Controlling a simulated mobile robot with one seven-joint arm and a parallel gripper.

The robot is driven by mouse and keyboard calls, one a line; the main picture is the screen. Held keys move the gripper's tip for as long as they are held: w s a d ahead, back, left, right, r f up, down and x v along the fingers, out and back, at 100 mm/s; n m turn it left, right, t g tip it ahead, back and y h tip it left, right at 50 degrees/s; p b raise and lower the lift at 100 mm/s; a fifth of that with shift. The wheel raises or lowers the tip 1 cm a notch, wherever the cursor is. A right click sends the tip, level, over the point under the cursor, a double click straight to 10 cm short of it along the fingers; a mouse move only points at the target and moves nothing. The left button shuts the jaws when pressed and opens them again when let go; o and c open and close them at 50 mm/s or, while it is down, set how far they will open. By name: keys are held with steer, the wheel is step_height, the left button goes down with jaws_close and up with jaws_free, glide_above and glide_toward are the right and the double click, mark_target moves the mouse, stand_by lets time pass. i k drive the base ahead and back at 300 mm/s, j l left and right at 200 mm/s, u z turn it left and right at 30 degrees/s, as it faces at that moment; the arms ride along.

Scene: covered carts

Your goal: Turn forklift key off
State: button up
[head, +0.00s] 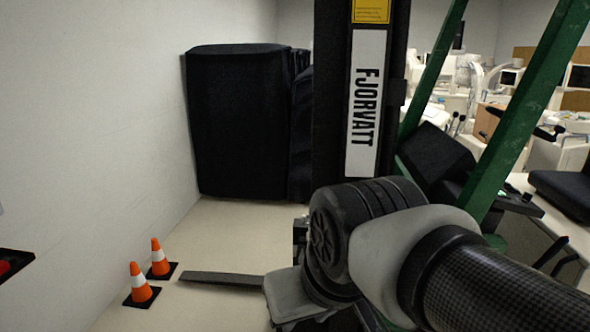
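The forklift fills the middle and right of the head view. It has a black mast with a white FJORVATT label (362,105), a green overhead frame (530,95), and a low fork (222,280) pointing left. A dark dashboard or console (437,150) and a black seat (562,192) show behind the green posts. The key cannot be made out. My arm crosses the lower right in front of the forklift and hides part of its front. My gripper's fingers do not show.
Two orange and white cones (140,284) (158,258) stand on the floor left of the fork. A black covered cart (238,122) stands at the back by the white left wall. Medical-looking equipment (470,75) crowds the back right. Some floor between fork and covered cart is clear.

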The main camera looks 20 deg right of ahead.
mark_target(526, 197)
steer(key=z, duration=1.85)
steer(key=i+l+u, duration=0.15)
steer(key=i+l, duration=0.25)
steer(key=i+l+u, duration=0.15)
steer(key=i+l, duration=0.3)
steer(key=i+l+u, duration=0.15)
steer(key=i+l, duration=0.25)
steer(key=i+l+u, duration=0.2)
steer(key=i+l, duration=0.15)
steer(key=l, duration=0.25)
